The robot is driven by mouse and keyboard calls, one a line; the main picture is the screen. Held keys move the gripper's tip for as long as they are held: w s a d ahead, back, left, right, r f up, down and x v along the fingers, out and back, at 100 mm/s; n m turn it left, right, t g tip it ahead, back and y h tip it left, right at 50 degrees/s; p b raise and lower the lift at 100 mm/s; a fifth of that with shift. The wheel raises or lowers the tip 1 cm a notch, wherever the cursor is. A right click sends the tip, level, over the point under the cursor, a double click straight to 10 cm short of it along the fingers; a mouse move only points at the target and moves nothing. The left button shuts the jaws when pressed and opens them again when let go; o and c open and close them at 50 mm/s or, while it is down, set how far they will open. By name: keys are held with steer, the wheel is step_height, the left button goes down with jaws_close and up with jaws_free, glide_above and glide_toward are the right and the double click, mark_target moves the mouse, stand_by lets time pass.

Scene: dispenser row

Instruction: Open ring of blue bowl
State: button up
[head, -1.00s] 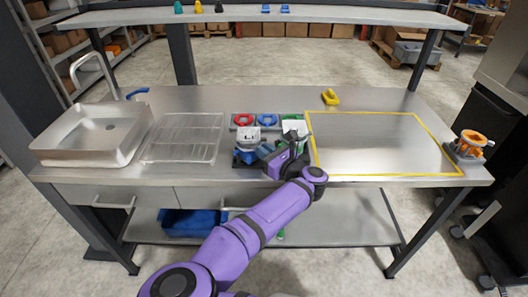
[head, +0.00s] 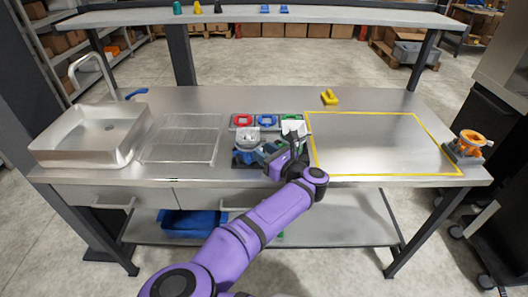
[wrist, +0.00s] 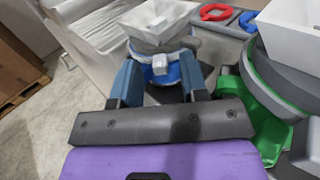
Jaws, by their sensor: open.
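The blue bowl (wrist: 184,72) is part of a small stand with a grey ring and a white square hopper (wrist: 160,18) on top. A pale block (wrist: 160,65) sticks out from its ring towards me. In the head view the blue bowl (head: 246,157) stands near the front edge of the bench. My gripper (wrist: 160,72) is open, with one finger at each side of the block and space between. I cannot tell if a finger touches the stand. In the head view my gripper (head: 276,158) is partly hidden by my own wrist.
A green bowl unit (wrist: 262,100) with a white hopper stands close at the right. The yellow-outlined area (head: 375,140) is clear.

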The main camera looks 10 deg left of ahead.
steer(key=v, duration=1)
steer(key=shift+d, duration=0.15)
steer(key=shift+s, duration=0.15)
